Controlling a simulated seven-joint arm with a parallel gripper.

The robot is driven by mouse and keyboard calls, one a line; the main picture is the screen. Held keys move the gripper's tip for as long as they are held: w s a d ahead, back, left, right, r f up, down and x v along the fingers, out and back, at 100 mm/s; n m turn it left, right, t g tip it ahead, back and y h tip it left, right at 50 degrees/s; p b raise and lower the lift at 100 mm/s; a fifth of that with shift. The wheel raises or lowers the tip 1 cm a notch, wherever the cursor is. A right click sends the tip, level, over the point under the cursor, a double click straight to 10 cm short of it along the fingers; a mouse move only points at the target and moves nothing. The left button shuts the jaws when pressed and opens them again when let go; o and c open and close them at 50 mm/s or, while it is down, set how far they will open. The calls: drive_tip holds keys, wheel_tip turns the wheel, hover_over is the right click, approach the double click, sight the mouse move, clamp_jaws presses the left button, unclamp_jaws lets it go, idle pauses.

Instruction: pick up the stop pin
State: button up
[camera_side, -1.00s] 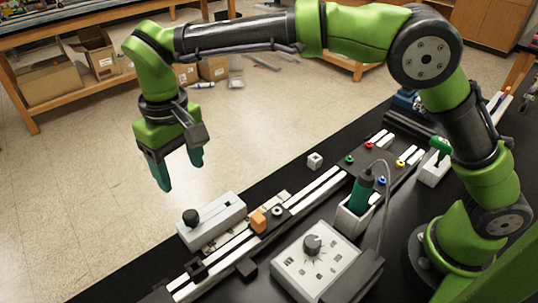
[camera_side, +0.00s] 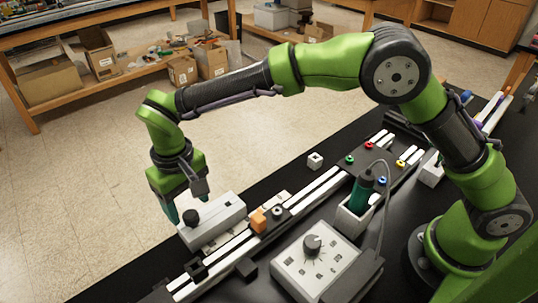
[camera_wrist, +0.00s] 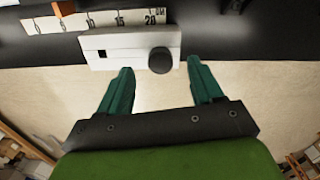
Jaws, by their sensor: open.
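The stop pin, seen as a round black knob (camera_side: 191,217), stands upright at the left end of a pale grey block (camera_side: 222,221). In the wrist view the knob (camera_wrist: 160,60) sits at the right of the block (camera_wrist: 118,48), and a small square hole shows at its left. My gripper (camera_side: 183,208) is low at the block's left end, fingers pointing down. In the wrist view my gripper (camera_wrist: 160,66) has its teal fingers apart and empty, with the knob showing between the tips. The pin's shaft is hidden in the block.
A printed ruler strip (camera_wrist: 60,23) lies beside the block. A control box with a dial (camera_side: 318,258) stands in front. The bench edge drops to the floor just beyond the block.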

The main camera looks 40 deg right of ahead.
sight(190, 214)
wheel_tip(190, 214, down, 5)
drive_tip(key=shift+w+f, duration=0.1)
drive_tip(key=c, duration=1.1)
